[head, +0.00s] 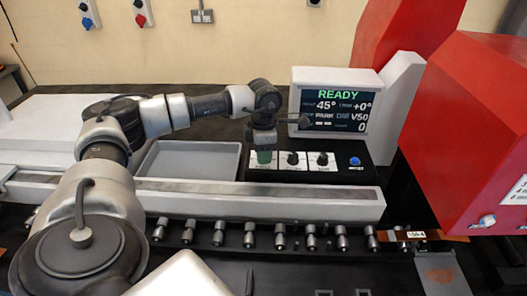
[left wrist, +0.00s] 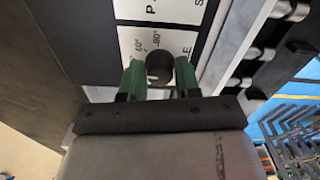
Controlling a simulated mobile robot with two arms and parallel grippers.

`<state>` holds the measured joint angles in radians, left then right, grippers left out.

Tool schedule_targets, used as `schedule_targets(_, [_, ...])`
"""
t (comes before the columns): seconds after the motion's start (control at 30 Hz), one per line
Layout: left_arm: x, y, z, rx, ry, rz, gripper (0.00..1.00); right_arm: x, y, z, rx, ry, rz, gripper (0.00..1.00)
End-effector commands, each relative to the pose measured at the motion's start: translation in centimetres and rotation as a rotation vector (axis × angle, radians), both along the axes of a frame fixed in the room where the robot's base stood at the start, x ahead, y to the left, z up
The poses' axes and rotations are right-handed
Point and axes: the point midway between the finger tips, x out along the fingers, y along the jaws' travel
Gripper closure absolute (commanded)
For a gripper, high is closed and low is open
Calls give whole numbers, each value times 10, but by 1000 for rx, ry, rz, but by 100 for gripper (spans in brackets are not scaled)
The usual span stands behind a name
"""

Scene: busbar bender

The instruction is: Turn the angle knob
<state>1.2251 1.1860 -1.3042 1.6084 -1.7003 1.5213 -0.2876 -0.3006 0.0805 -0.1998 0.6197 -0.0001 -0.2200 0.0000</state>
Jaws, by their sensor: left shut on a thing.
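The angle knob (left wrist: 159,67) is a dark round knob on a white plate with degree marks, seen in the left wrist view. My left gripper (left wrist: 159,80) has its two green fingers on either side of the knob and is shut on it. In the head view my left gripper (head: 264,157) points down at the leftmost control of the black panel and hides the knob. The display (head: 334,101) reads READY, 45°, +0°, PARK and V50. My right gripper is not in view.
Two more black knobs (head: 322,159) and a blue button (head: 355,161) sit to the right on the panel. A grey tray (head: 190,160) lies to the left. A long pale rail (head: 260,205) with several metal pins runs in front. Red machine housings (head: 465,130) stand at the right.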

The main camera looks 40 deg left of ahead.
Motion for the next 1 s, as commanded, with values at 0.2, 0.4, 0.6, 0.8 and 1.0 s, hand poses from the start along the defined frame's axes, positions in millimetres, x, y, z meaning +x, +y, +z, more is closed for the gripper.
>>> schedule_targets(0.2, [0,0,0,-1,-1,15,92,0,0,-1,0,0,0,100])
schedule_targets(0.4, [1,0,-1,-2,-2,89,92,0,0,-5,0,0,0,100])
schedule_targets(0.6, [1,0,-1,-1,-3,234,92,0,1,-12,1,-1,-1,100])
schedule_targets(0.8, [1,0,-1,-1,-3,422,92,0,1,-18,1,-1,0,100])
schedule_targets(1.0, [1,0,0,-1,-3,613,92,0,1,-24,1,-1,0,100])
